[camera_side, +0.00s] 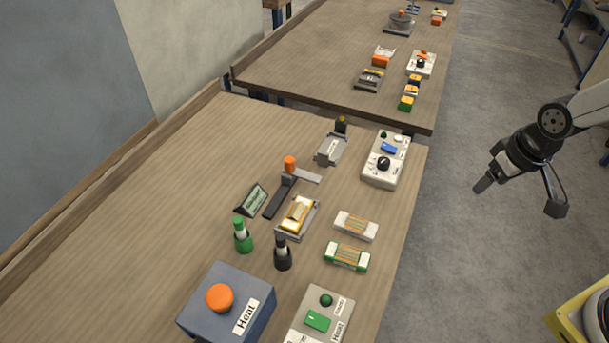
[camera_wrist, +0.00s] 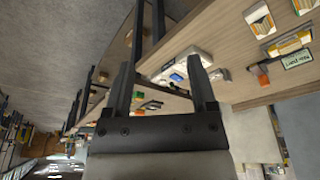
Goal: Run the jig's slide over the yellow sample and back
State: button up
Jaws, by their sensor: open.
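A yellow sample (camera_side: 297,214) lies in a shallow grey tray (camera_side: 282,234) near the middle of the near table. Behind it stands a jig-like fixture (camera_side: 281,196) with a dark bar, a flat grey arm and an orange knob (camera_side: 290,162). I cannot tell for certain which part is the slide. In the wrist view a yellow piece (camera_wrist: 289,43) shows at the upper right, beside a small sign. My gripper (camera_side: 521,198) is open and empty, off to the right of the table over the floor. Its two dark fingers (camera_wrist: 160,66) also show apart in the wrist view.
A white box (camera_side: 386,170) with a blue button stands at the table's right edge. A white-grey device (camera_side: 331,149), green bottle (camera_side: 242,238), black bottle (camera_side: 283,255), white block (camera_side: 356,225), green-ended block (camera_side: 347,257) and Heat box (camera_side: 228,305) surround the tray. The left side is clear.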

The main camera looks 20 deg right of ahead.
jog(key=w+a, duration=0.4)
jog(key=w, duration=0.4)
jog(key=n+t, duration=0.2)
send_near(290, 159)
jog(key=shift+w+d+f+y, duration=0.1)
jog(key=shift+w+f+y, duration=0.15)
jog(key=shift+f, duration=0.35)
jog(key=shift+w+d+f+y, duration=0.15)
jog(key=shift+w+f, duration=0.15)
jog(key=shift+f, duration=0.3)
jog(key=shift+f, duration=0.15)
jog(key=shift+x, duration=3.8)
grip_shut()
